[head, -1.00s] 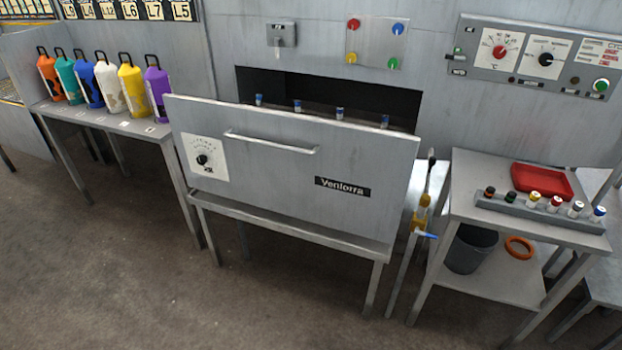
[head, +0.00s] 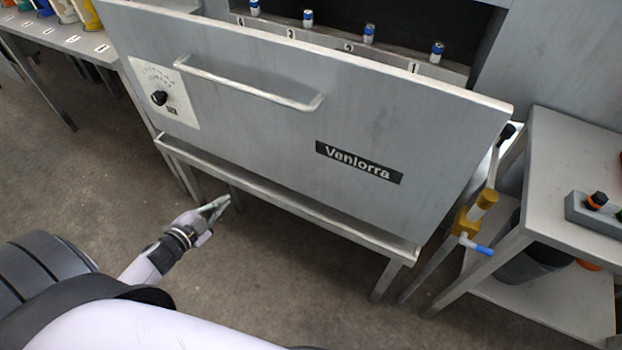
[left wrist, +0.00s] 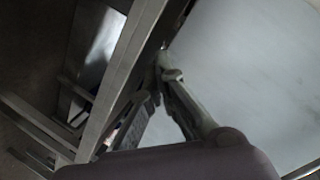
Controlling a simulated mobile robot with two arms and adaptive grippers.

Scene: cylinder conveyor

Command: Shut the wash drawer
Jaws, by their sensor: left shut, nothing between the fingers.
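The wash drawer (head: 260,130) has a large grey front panel with a bar handle (head: 245,85), a dial plate at the left and a "Venlorra" label. It is pulled out from the dark opening (head: 400,22) behind it. Several blue-capped white cylinders (head: 308,18) stand in a numbered row behind the panel. My left gripper (head: 222,203) is shut and empty, in front of and below the panel's lower edge, apart from the handle. In the left wrist view its fingers (left wrist: 162,72) show beside a pale grey surface that looks like the panel. My right gripper is not in view.
A metal stand (head: 290,203) with legs is under the drawer. A yellow valve with a blue lever (head: 478,212) is at its right. A side table (head: 575,165) with a rack stands further right. Bottles on a bench (head: 70,42) are at the far left.

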